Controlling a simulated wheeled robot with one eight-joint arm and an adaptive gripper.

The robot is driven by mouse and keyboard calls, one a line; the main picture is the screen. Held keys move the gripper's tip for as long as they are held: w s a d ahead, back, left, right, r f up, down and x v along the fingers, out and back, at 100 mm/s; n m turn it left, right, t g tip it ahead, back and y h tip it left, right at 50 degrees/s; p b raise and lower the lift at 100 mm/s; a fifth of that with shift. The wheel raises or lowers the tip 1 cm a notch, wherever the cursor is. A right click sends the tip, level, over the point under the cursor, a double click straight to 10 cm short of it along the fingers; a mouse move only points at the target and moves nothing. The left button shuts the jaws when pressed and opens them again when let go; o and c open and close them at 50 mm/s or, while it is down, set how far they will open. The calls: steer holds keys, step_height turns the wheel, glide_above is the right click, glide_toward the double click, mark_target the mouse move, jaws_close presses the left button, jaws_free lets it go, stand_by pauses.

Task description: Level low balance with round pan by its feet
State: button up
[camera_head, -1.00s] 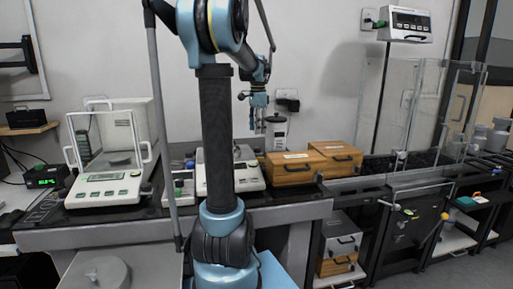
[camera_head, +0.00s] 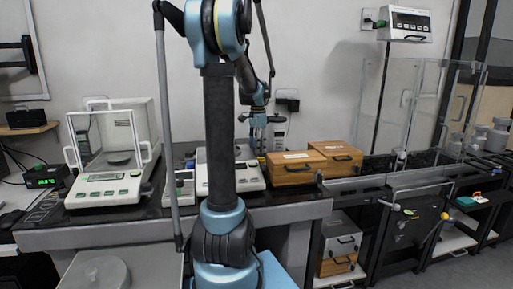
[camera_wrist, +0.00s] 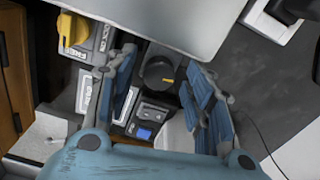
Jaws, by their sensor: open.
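The low balance (camera_head: 250,178) is a flat white unit on the dark bench, partly hidden behind my arm. Its round pan and feet cannot be made out clearly. My gripper (camera_head: 259,143) is open and points down behind the balance's right part, left of the wooden boxes. In the wrist view my open gripper (camera_wrist: 162,100) shows two blue fingers with nothing gripped. I cannot tell whether the knob belongs to the balance.
A taller balance with a glass shield (camera_head: 110,165) stands at left. Two wooden boxes (camera_head: 292,170) sit right of my gripper, close to it. A grey canister (camera_head: 279,130) stands behind the gripper. A yellow knob (camera_wrist: 72,30) on a grey unit lies beside the left finger.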

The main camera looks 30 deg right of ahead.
steer(key=c, duration=1.1)
steer(key=shift+n, duration=0.4)
steer(key=o, duration=1.1)
